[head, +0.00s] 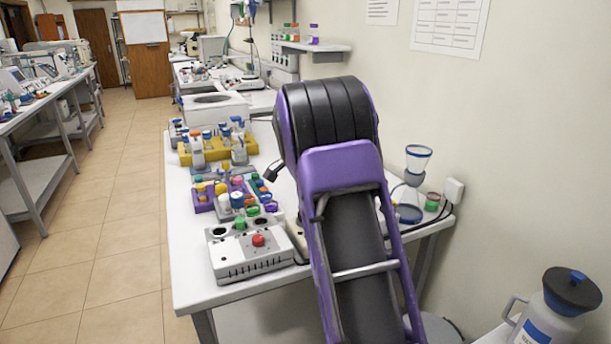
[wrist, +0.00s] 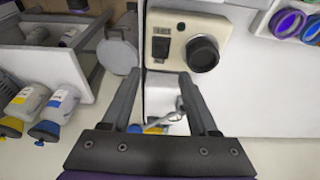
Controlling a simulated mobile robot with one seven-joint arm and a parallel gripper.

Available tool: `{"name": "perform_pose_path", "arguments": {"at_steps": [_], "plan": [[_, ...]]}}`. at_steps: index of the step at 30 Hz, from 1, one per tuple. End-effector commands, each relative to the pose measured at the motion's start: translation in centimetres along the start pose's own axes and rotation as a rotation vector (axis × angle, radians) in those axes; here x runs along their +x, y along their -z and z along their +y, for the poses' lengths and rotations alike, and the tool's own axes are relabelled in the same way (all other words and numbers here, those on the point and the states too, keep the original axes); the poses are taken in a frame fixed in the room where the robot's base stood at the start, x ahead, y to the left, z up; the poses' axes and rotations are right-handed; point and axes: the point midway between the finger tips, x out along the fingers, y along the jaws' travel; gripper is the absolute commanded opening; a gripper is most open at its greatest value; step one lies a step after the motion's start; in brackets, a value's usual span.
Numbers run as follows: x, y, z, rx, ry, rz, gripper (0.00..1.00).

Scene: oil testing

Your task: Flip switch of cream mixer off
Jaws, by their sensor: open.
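The cream mixer (wrist: 178,50) shows at the top of the wrist view as a cream-coloured box with a large round black knob (wrist: 203,53) on its right side. Its dark switch (wrist: 161,47) is left of the knob; I cannot tell its position for sure. My gripper (wrist: 159,76) is open, its two dark fingers spread apart just below the box in the picture. The fingertips appear near the box's lower edge, and I cannot tell whether they touch it. In the head view my purple arm hides the gripper and most of the mixer.
A metal fitting (wrist: 181,105) shows between the fingers. Bottles (wrist: 62,103) and an open tray lie left. In the head view, a white device with a red knob (head: 258,240) and racks of coloured vials (head: 214,148) stand on the bench left of my arm.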

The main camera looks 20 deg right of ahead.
Motion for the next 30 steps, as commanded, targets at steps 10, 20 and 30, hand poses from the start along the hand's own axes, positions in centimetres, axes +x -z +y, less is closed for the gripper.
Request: {"name": "perform_pose_path", "arguments": {"at_steps": [10, 20, 30], "plan": [[-7.9, 0.0, 0.0, -0.001, 0.002, 0.001, 0.6], [-10.2, 0.0, 0.0, -0.001, 0.0, 0.0, 0.6], [-10.2, 0.0, 0.0, -0.001, -0.001, 0.0, 0.6]]}}
